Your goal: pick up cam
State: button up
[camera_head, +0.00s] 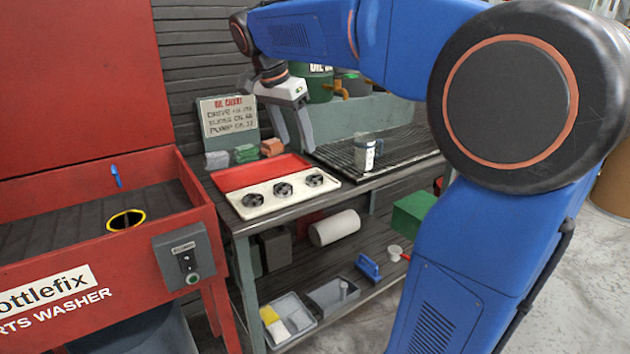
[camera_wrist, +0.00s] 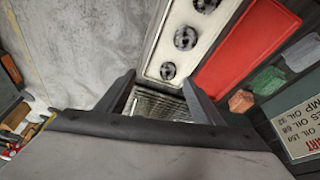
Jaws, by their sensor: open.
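Three dark, round, spoked pieces, which look like the cams, sit in a row in a cream tray (camera_head: 250,205) on the workbench. They are the left piece (camera_head: 252,200), the middle piece (camera_head: 283,189) and the right piece (camera_head: 314,180). My gripper (camera_head: 296,146) is open and empty, above the bench behind the tray, with its fingers pointing down. In the wrist view, the tray and its pieces (camera_wrist: 186,38) lie beyond the open fingertips (camera_wrist: 160,80). The nearest piece (camera_wrist: 168,71) shows just past the gap between the fingers.
A red panel (camera_head: 262,172) adjoins the tray. Grey, green (camera_head: 245,153) and orange (camera_head: 271,147) blocks stand by an oil chart sign (camera_head: 228,117). A red parts washer (camera_head: 100,225) stands left.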

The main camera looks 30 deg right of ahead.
jog(key=w+d+r+m, duration=0.1)
jog(key=w+r+m, duration=0.15)
jog(key=w, duration=0.25)
send_near(315, 177)
jog(key=shift+m+g+h, duration=0.3)
jog(key=shift+m+g, duration=0.05)
jog(key=shift+g, duration=0.05)
jog(key=x, duration=0.7)
jog(key=shift+w+a+f, duration=0.1)
jog(key=shift+w+f, duration=0.2)
jog(key=shift+f, duration=0.1)
jog(key=c, duration=1.3)
